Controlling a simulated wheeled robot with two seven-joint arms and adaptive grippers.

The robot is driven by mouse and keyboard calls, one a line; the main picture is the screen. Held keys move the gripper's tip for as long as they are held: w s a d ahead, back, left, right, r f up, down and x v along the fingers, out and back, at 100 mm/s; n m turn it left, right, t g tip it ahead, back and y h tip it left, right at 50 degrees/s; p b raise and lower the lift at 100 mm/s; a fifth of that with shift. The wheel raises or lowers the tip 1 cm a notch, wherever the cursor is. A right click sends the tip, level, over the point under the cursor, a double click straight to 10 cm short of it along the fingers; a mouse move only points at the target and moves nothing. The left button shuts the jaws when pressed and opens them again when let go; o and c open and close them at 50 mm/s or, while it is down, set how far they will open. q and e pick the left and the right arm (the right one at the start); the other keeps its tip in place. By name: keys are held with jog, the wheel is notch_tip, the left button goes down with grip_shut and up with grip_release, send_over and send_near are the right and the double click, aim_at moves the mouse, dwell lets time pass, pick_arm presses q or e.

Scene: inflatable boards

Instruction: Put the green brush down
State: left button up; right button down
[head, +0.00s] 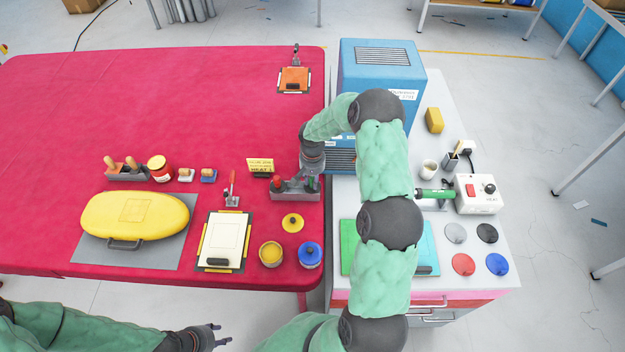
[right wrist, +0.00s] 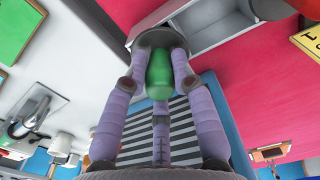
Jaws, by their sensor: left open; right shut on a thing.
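The green brush (right wrist: 158,72) shows its green handle between the fingers of my right gripper (right wrist: 158,85), which is shut on it. In the head view the gripper (head: 312,176) points down over the right end of a grey holder (head: 295,195), and a bit of the green brush (head: 313,184) shows there. In the right wrist view the holder (right wrist: 205,30) lies just beyond the handle. The brush's lower end is hidden, so I cannot tell whether it rests in the holder. My left gripper (head: 222,336) is open and empty in front of the red table.
A red-handled brush (head: 277,183) stands in the holder's left end. A yellow sign (head: 261,165) stands behind it. Yellow (head: 271,254) and blue (head: 310,254) pots stand in front. A blue machine (head: 382,75) stands behind my right arm. The red table's far left is clear.

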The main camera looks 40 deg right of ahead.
jog(key=shift+f, duration=0.25)
jog(key=c, duration=1)
grip_release()
jog(key=shift+r, duration=0.1)
jog(key=shift+r+p, duration=0.5)
notch_tip(320, 180, up, 12)
jog(key=shift+f, duration=0.1)
